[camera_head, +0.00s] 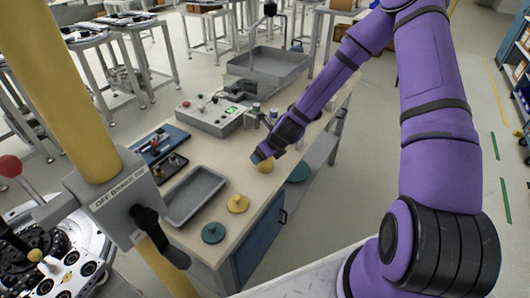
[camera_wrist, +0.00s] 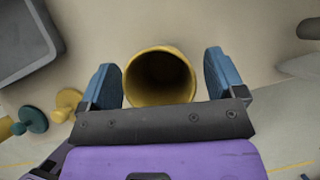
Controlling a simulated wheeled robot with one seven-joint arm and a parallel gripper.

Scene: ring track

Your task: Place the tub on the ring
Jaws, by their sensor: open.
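A yellow tub (camera_wrist: 160,98) stands upright on the tan bench, its round open mouth facing the wrist camera and dark inside. In the head view the tub (camera_head: 263,168) shows partly under my gripper (camera_head: 262,156). In the wrist view my gripper (camera_wrist: 163,85) is open, with one blue finger on each side of the tub and small gaps between.
A yellow knobbed disc (camera_head: 237,204) and a teal knobbed disc (camera_head: 213,233) lie near the bench's front edge. A grey tray (camera_head: 193,195) is left of them. A control box (camera_head: 214,114) and a large grey tray (camera_head: 268,66) stand behind. A yellow post (camera_head: 62,90) rises at left.

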